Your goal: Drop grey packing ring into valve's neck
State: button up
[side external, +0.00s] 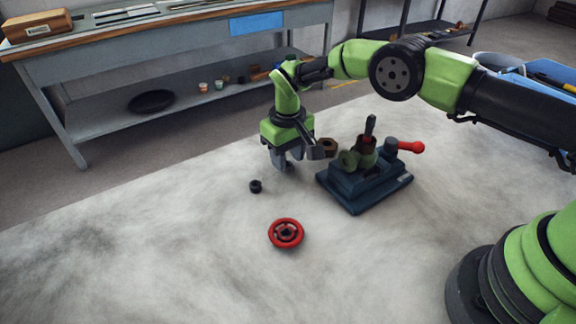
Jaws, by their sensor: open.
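A small dark grey ring (256,186), which looks like the packing ring, lies on the pale cloth left of the vise. The valve (366,146) is held in a dark blue vise (362,188), with a dark stem standing up from its brownish neck. The inside of the neck is too small to make out. My gripper (293,160) is open and points down over the cloth, between the ring and the vise. It is apart from the ring, and I see nothing between its fingers. A brown nut-like part (326,147) shows beside its right finger; whether they touch is unclear.
A red handwheel (286,233) lies on the cloth in front of the ring. The vise's red-ended handle (411,147) sticks out to the right. A workbench (150,47) stands behind. The cloth at left and front is clear.

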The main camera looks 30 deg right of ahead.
jog(key=shift+f, duration=0.6)
jog(key=c, duration=0.8)
jog(key=shift+o, duration=0.2)
jog(key=shift+r, duration=0.2)
jog(key=shift+r, duration=0.75)
jog(key=shift+r, duration=0.2)
jog(key=shift+r, duration=2.35)
